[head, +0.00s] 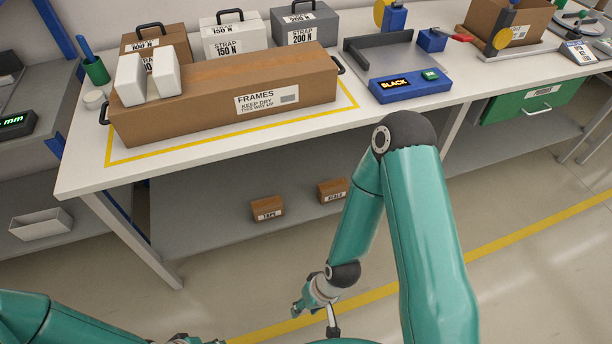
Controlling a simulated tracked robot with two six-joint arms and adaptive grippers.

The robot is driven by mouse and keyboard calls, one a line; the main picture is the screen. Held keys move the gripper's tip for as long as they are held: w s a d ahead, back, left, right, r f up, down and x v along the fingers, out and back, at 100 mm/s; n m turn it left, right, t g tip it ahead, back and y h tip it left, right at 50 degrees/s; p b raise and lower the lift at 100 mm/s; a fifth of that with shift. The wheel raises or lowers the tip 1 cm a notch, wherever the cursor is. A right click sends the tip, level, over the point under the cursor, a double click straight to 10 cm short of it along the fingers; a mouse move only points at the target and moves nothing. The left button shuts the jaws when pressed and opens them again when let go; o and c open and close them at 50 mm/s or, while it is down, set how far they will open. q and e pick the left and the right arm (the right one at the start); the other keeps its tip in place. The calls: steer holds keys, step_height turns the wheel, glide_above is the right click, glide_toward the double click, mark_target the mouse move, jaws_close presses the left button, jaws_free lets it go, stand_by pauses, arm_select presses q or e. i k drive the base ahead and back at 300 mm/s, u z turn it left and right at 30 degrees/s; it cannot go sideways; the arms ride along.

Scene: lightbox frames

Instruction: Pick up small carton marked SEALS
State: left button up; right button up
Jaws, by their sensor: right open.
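A small brown carton (333,191) stands on the grey lower shelf under the bench. Its white label is small and seems to read SEALS. A similar small carton marked TAPE (267,208) stands to its left, with a gap between them. My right gripper (312,312) is open and empty, in front of the shelf and apart from both cartons. My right forearm passes close to the right side of the SEALS carton in the picture. My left gripper (188,340) is mostly cut off at the bottom edge, so its jaws cannot be made out.
The bench top (215,147) overhangs the lower shelf (200,215). On it lie a long FRAMES carton (215,95), several STRAP cases and a blue device reading SLACK (410,88). A bench leg (130,240) stands left. The shelf around the cartons is clear.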

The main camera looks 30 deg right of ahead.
mark_target(335, 189)
steer(key=z, duration=0.05)
steer(key=i, duration=0.95)
steer(key=z, duration=0.35)
